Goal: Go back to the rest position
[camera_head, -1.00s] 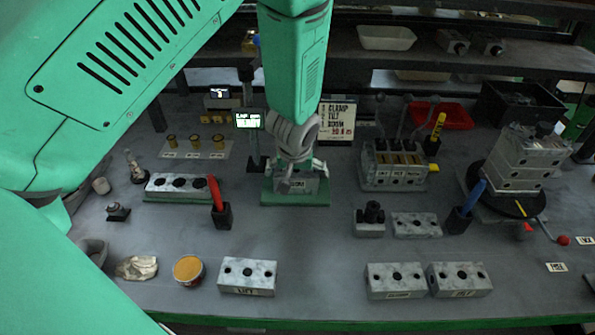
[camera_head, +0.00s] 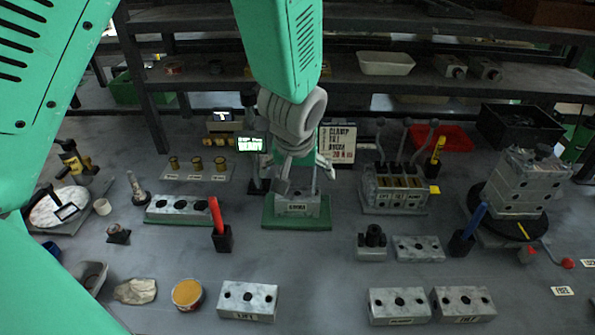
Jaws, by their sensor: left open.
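My left gripper (camera_head: 304,178) hangs from the green forearm at the centre of the head view, pointing down with its fingers spread. It is just above a grey valve block (camera_head: 297,208) on a green base plate (camera_head: 320,222). The gripper hides part of the block's top, and I cannot tell whether a finger touches it. Nothing shows held between the fingers. My right gripper is not in view.
A small lit screen (camera_head: 250,144) stands close left of the gripper and a printed sign (camera_head: 338,143) close right. A lever block (camera_head: 396,192) is further right. Shelves (camera_head: 350,72) run behind the forearm. Loose valve blocks (camera_head: 248,300) lie near the front.

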